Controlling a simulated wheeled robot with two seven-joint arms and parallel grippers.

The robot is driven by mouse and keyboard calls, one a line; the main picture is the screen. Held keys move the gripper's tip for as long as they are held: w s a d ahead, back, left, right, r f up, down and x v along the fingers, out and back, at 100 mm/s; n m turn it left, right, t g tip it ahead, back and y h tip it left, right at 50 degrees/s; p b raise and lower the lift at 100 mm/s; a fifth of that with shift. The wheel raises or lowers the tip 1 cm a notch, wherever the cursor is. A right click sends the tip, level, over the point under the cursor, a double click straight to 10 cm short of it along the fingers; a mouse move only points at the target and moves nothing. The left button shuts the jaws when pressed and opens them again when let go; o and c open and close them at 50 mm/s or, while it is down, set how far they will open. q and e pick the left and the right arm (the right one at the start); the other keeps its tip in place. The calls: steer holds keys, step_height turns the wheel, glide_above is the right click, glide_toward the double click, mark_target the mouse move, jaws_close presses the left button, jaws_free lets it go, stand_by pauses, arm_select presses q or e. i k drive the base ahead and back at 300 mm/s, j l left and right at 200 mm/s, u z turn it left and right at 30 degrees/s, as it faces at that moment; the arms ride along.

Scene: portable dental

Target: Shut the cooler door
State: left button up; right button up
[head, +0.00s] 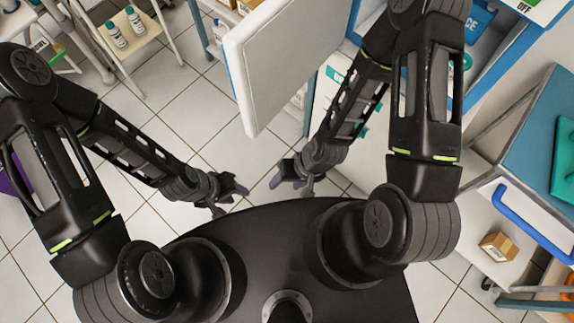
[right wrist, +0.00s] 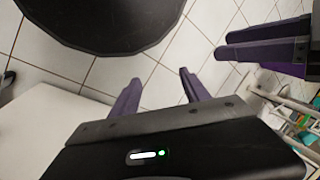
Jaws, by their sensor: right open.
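The cooler door (head: 285,62) is a thick white panel with a blue edge. It stands open in the head view, swung out from the blue-framed cooler (head: 350,30) at the upper right; much of the cooler is hidden behind my right arm. My right gripper (head: 289,177) is open and empty, below the door in the picture and apart from it. Its purple fingers (right wrist: 158,90) stand apart in the right wrist view. My left gripper (head: 230,195) is empty, further left over the floor.
A white cart with bottles (head: 126,28) stands at the upper left. A blue-topped table (head: 535,125) with a blue handle (head: 525,215) stands at the right, with a small carton (head: 498,246) below. Tiled floor (head: 190,105) is clear left of the door.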

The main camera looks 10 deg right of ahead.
mark_target(274, 51)
steer(key=i+j+z, duration=0.2)
steer(key=j+z, duration=0.25)
steer(key=i+j+z, duration=0.15)
steer(key=j+z, duration=0.15)
steer(key=z, duration=0.2)
steer(key=j+z, duration=1.35)
steer(key=k, duration=0.05)
